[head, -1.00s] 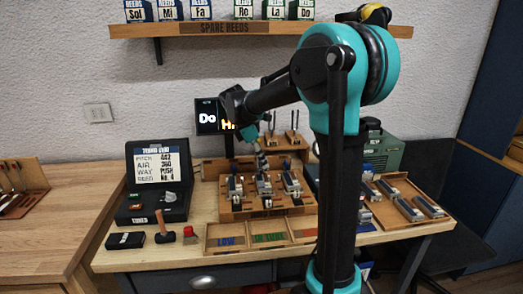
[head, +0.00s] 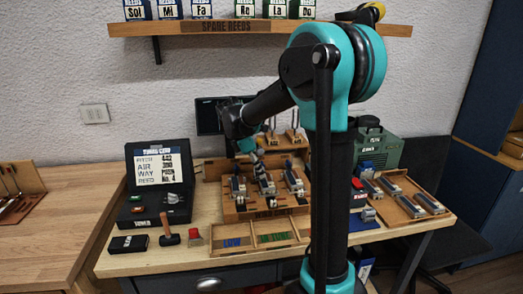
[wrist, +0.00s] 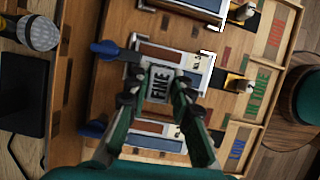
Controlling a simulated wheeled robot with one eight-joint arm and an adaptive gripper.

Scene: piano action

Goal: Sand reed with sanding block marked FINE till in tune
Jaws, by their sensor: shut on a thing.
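My gripper (wrist: 158,100) is shut on the sanding block marked FINE (wrist: 159,84) in the wrist view. The block is over the middle reed unit, whose plate shows beside it marked No. 4 (wrist: 193,67); I cannot tell whether block and reed touch. In the head view my gripper (head: 257,154) is low over the wooden reed stand (head: 240,214), and the block is too small to make out. The tuning card (head: 158,163) reads pitch 442, air 360, way push, reed No. 4. The display (head: 208,117) looks dark, its right part hidden by my arm.
A tray with compartments LOW (wrist: 237,148), IN TUNE (wrist: 258,92) and a red-lettered one (wrist: 277,35) borders the stand. A microphone (wrist: 38,33) lies on the other side. A small hammer (head: 169,232) and red piece (head: 193,236) are at the front left. More reed units (head: 411,206) sit right.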

